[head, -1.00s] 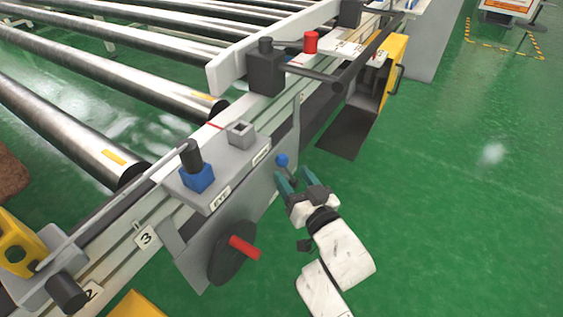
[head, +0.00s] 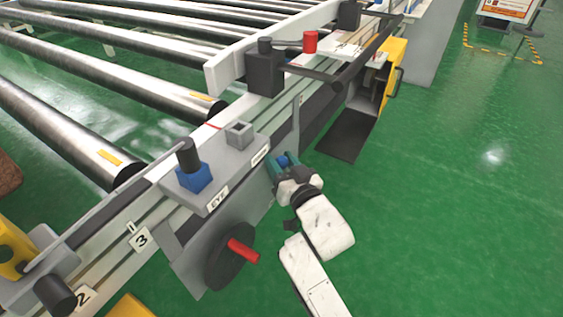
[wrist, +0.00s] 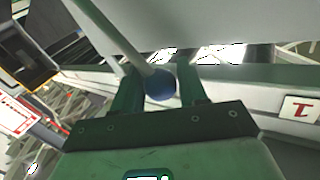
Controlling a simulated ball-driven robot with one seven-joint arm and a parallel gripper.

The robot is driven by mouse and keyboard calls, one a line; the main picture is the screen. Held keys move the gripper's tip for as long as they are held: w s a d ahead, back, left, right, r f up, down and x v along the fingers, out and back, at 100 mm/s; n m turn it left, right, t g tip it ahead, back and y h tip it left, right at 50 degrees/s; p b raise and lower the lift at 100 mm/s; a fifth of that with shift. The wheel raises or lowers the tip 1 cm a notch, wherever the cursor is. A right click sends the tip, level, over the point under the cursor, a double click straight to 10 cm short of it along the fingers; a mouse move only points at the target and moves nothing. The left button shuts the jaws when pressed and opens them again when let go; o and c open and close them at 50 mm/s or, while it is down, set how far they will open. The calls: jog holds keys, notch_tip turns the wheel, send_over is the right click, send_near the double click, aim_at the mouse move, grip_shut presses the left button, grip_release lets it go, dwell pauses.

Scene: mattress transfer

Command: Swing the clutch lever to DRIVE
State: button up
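The clutch lever has a blue ball knob (head: 282,160) on a thin stem and sits on the outer side of the grey rail. My gripper (head: 284,160) is at the knob, with one dark green finger on each side of it. In the wrist view the knob (wrist: 160,86) lies between the two fingers (wrist: 160,84), close to the palm. Slim gaps seem to show beside it, so the fingers look open around it. The stem runs up and left in that view. A small label (head: 260,155) is on the panel edge near the lever; its text is unreadable.
Below is a dark wheel with a red handle (head: 243,251). Steel rollers (head: 150,85) lie behind the rail. A yellow box (head: 393,75) is farther along. Green floor at right is clear.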

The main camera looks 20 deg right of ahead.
grip_shut()
jog(key=shift+r, duration=0.1)
dwell(0.3)
